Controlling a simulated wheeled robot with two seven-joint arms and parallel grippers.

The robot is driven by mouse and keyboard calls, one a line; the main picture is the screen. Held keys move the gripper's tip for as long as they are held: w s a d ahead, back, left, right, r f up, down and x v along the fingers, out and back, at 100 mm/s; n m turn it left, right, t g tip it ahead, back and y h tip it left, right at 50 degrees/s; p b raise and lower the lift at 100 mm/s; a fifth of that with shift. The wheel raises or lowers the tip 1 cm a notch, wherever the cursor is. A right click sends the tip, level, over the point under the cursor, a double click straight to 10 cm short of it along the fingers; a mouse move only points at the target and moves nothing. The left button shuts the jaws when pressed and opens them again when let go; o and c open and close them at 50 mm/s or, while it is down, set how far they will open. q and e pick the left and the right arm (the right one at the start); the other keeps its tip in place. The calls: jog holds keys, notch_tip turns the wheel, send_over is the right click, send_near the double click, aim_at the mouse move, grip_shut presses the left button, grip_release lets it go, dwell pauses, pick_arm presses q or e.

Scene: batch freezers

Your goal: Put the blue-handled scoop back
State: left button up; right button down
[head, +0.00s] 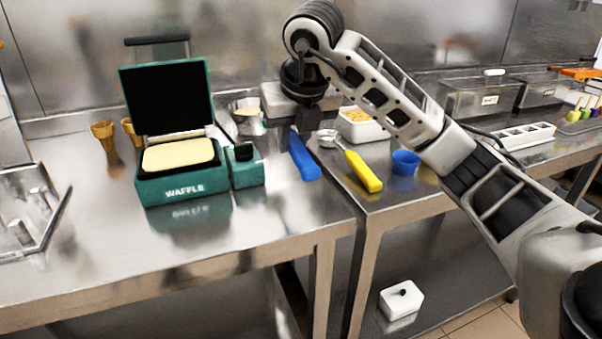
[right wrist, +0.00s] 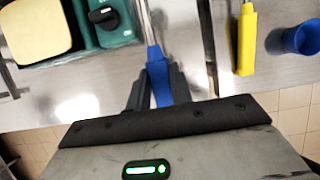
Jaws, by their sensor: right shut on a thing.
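The blue-handled scoop's blue handle (head: 304,160) hangs below my right gripper (head: 306,125) in the head view, over the gap between the two steel counters. In the right wrist view, the fingers of my right gripper (right wrist: 158,92) are closed around the blue handle (right wrist: 156,72), and its metal shaft runs up out of the picture. The scoop's bowl is not clearly visible. A yellow-handled scoop (head: 363,171) lies on the right counter, just right of the blue handle; its handle (right wrist: 246,42) also shows in the wrist view. My left gripper is not in view.
A green waffle maker (head: 178,187) stands open on the left counter, with a steel container (head: 248,120) behind it. A blue cup (head: 405,162) and a white tub (head: 362,128) stand near the yellow scoop. A white box (head: 401,300) sits on the lower shelf.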

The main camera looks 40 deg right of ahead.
jog(key=w+d+f, duration=0.2)
jog(key=f, duration=0.1)
jog(key=w+d+f, duration=0.1)
jog(key=f, duration=0.1)
jog(key=shift+w+d, duration=0.1)
jog(key=shift+d, duration=0.2)
jog(key=f, duration=0.3)
jog(key=shift+w+d+f+p, duration=0.15)
jog(key=shift+w+d+p, duration=0.05)
jog(key=shift+d+p, duration=0.1)
jog(key=shift+f, duration=0.35)
jog(key=c, duration=1.3)
grip_release()
jog(key=shift+o, duration=0.2)
jog(key=v, duration=1.2)
jog(key=shift+a, duration=0.1)
